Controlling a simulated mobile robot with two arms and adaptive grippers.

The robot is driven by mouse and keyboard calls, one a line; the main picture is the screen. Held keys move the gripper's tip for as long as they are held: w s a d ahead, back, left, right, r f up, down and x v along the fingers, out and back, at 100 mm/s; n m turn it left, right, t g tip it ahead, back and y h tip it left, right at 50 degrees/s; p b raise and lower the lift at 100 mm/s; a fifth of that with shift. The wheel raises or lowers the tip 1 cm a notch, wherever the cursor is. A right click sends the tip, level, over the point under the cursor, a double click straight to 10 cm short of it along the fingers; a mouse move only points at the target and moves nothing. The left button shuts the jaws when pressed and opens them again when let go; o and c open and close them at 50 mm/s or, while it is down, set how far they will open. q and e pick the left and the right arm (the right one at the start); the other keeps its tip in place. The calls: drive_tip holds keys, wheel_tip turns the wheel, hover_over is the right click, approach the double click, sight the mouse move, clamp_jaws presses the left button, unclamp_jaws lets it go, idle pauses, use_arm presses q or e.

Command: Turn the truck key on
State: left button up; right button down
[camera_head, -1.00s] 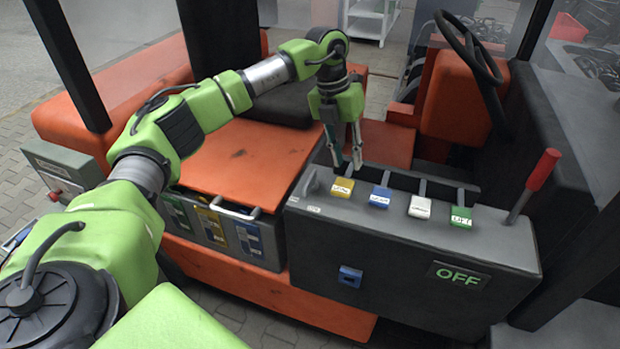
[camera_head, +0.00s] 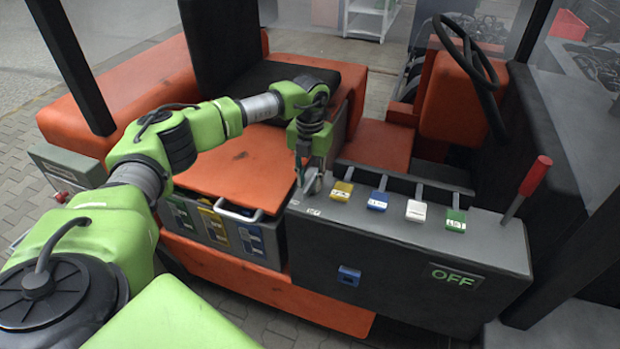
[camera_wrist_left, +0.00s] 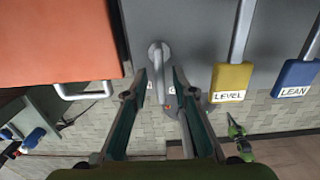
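The truck key (camera_wrist_left: 158,58) is a grey metal lever on a round mount at the left end of the dark console (camera_head: 405,262). It also shows in the head view (camera_head: 314,187), partly hidden by my left gripper. My left gripper (camera_head: 309,182) is directly above this end of the console. In the left wrist view its fingers (camera_wrist_left: 159,75) are open, one on each side of the key's lever; I cannot tell whether they touch it. The sign (camera_head: 457,275) on the console front reads OFF.
Several levers with coloured tags, including the yellow LEVEL tag (camera_wrist_left: 231,82) and blue LEAN tag (camera_wrist_left: 298,73), stand right of the key. A red-handled lever (camera_head: 535,177) rises at the console's right end. The orange cover (camera_head: 245,165) with a metal handle lies left.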

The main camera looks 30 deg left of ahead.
use_arm(q)
drive_tip(key=shift+f, duration=0.7)
clamp_jaws()
